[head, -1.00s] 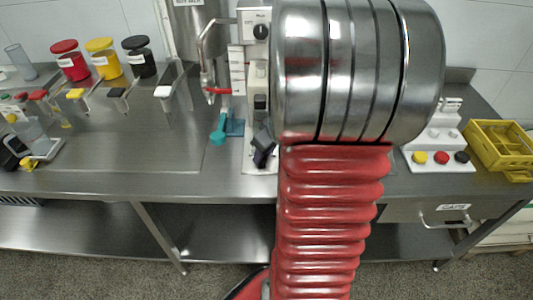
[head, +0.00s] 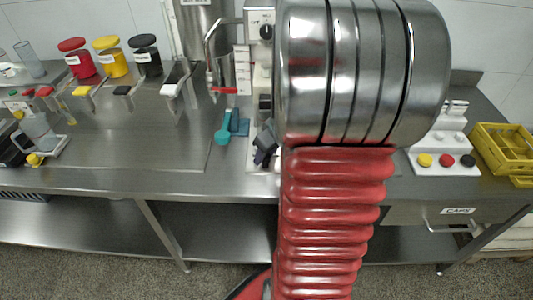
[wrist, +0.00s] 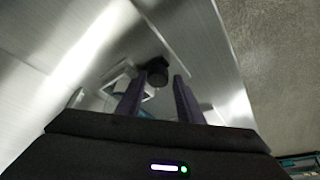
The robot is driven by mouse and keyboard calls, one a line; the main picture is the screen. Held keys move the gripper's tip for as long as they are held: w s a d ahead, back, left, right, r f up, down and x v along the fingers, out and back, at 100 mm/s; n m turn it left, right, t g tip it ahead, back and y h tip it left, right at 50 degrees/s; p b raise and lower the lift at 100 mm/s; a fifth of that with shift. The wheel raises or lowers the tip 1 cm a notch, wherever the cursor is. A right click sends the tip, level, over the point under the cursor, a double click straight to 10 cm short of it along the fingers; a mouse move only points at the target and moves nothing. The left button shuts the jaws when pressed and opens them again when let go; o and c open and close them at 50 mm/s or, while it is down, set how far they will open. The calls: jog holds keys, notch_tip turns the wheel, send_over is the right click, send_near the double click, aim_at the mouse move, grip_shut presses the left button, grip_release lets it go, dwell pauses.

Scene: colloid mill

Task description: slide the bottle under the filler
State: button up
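In the wrist view my gripper (wrist: 158,88) has its two dark fingers spread, with a clear gap. A dark round object (wrist: 156,70) shows between and beyond the fingertips; I cannot tell whether it belongs to the bottle or whether the fingers touch it. In the head view my arm hides my gripper. I cannot clearly make out the bottle.
Red (head: 77,60), yellow (head: 111,58) and black (head: 146,57) lidded jars stand at the back left. A red-handled tap (head: 222,90) and teal tool (head: 223,127) are left of my arm.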

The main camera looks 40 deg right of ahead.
jog(key=shift+r, duration=0.1)
jog(key=v, duration=1.3)
jog(key=shift+s+r, duration=0.15)
jog(key=shift+s, duration=0.05)
jog(key=s+a+r, duration=0.1)
jog(key=a, duration=1.3)
jog(key=s+a+r+t, duration=0.1)
jog(key=s+a+r, duration=0.1)
jog(key=a, duration=1.2)
jog(key=shift+s+a+r, duration=0.2)
jog(key=shift+a+r, duration=0.1)
